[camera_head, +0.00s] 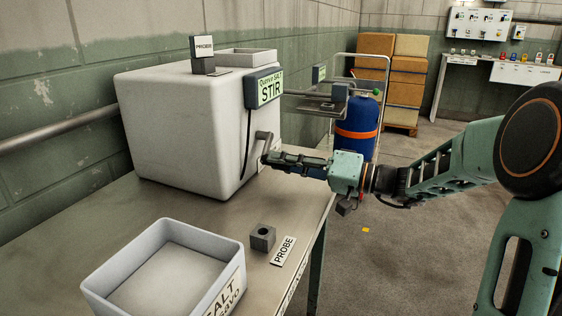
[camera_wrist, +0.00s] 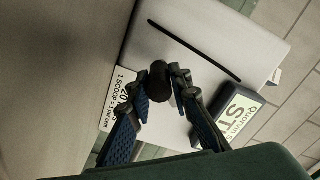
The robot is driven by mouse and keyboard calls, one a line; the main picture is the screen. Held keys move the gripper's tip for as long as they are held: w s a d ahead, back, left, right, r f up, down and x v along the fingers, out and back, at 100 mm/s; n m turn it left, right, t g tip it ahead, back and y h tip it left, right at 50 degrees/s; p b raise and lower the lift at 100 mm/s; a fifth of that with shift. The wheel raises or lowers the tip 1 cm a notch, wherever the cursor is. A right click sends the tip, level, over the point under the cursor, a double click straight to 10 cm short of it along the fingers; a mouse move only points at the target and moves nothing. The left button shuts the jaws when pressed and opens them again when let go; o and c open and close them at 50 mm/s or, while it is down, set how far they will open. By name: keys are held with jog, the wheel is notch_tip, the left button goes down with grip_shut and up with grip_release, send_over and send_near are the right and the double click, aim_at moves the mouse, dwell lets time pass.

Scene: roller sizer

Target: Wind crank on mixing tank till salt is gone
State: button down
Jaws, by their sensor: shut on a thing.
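The mixing tank (camera_head: 175,130) is a large pale grey box on the metal table, with a screen reading "STIR" (camera_head: 268,88) on its front corner. A grey crank (camera_head: 264,138) sits on the tank's right face, its arm short and slanting. My gripper (camera_head: 268,157) reaches in from the right and is shut on the crank's knob. In the wrist view the dark round knob (camera_wrist: 159,77) sits between the blue-padded fingers. The tank's wall (camera_wrist: 215,40) and screen (camera_wrist: 238,112) show behind it. The salt inside the tank is not visible.
A grey tray labelled SALT (camera_head: 172,228) stands at the table's front, beside a small block with a hole (camera_head: 262,238) and a PROBE label (camera_head: 284,250). A blue drum (camera_head: 355,130) and stacked boxes (camera_head: 390,60) stand behind. The floor at right is open.

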jog(key=n, duration=0.1)
jog(key=w+n, duration=0.1)
jog(key=f+n, duration=0.1)
jog(key=shift+w+d+n, duration=0.2)
jog(key=shift+d+n, duration=0.1)
jog(key=shift+w+d+f+n, duration=0.1)
jog(key=shift+w+n, duration=0.2)
jog(key=shift+n, duration=0.45)
jog(key=shift+w+d+n, duration=0.15)
jog(key=shift+w+n, duration=0.2)
jog(key=shift+n, duration=0.35)
jog(key=shift+w+d+f+n, duration=0.1)
jog(key=shift+w+n, duration=0.2)
jog(key=shift+n, duration=0.45)
jog(key=shift+r, duration=0.1)
jog(key=c, duration=1.8)
grip_release()
jog(key=shift+o, duration=0.2)
jog(key=v, duration=1.2)
